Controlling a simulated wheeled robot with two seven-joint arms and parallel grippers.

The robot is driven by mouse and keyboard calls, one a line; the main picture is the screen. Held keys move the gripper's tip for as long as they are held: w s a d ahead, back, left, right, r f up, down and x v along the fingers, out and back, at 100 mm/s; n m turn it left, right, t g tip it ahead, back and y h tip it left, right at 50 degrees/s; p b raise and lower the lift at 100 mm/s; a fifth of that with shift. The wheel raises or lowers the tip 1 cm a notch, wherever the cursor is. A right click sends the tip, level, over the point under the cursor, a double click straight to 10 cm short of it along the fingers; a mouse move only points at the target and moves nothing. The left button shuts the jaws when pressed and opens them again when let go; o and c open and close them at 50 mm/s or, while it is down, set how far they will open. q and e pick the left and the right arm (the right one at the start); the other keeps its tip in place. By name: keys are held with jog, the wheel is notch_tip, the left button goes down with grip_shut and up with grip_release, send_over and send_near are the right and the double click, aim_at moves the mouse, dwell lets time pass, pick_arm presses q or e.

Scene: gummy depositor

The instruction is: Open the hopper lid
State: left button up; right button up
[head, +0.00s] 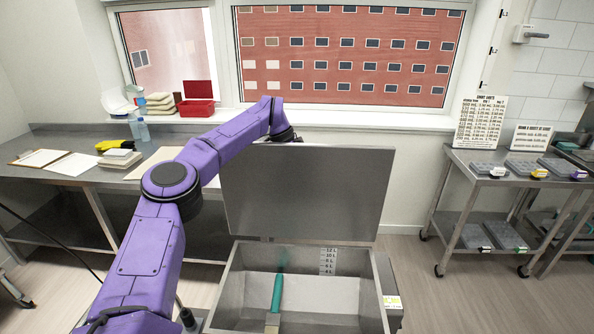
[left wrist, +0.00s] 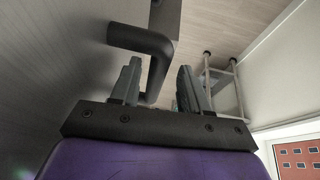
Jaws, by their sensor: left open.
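The hopper lid (head: 300,195) is a flat grey metal panel that stands raised, close to upright, at the back of the hopper. The hopper (head: 228,290) is an open steel bin below it, and its inside shows. My left arm reaches to the lid's top edge, and its gripper is hidden behind the lid in the head view. In the left wrist view, my left gripper (left wrist: 158,88) is open. A black bar handle (left wrist: 145,38) on the lid passes between its fingers in the picture; I cannot tell if they touch it. My right gripper is not in view.
A teal-handled scraper (head: 277,293) lies in the hopper near a volume scale (head: 328,262). A steel cart (head: 455,205) with trays stands at the right.

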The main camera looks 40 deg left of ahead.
pick_arm(q)
jog(key=v, duration=1)
jog(key=shift+p, duration=0.4)
jog(key=shift+w+a, duration=0.1)
jog(key=shift+w, duration=0.05)
jog(key=b+x, duration=0.1)
jog(key=x, duration=0.9)
jog(key=shift+d+f, duration=0.2)
jog(key=shift+d, duration=0.05)
jog(key=shift+s+r, duration=0.15)
jog(key=shift+s, duration=0.15)
